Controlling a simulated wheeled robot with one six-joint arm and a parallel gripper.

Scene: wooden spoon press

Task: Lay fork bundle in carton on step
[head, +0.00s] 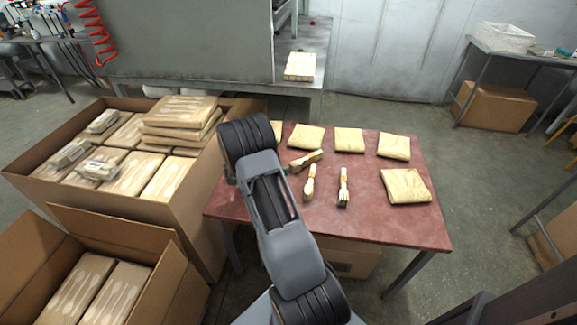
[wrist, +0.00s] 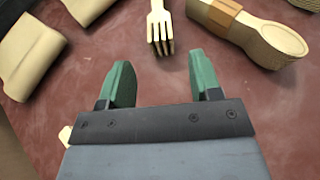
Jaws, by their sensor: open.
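The wooden fork bundle (head: 343,188) lies on the red-brown table (head: 300,222) with its tines toward me. In the wrist view a wooden fork (wrist: 158,28) lies just ahead of my gripper (wrist: 160,65), its tines pointing at the gap between the fingers. I cannot tell which stands on a step.
A banded spoon bundle (wrist: 238,22) lies right of the fork in the wrist view. Two other utensil bundles lie left of the fork bundle in the head view. Several wrapped packs (head: 405,186) line the table's back and right. The table's front right is clear.

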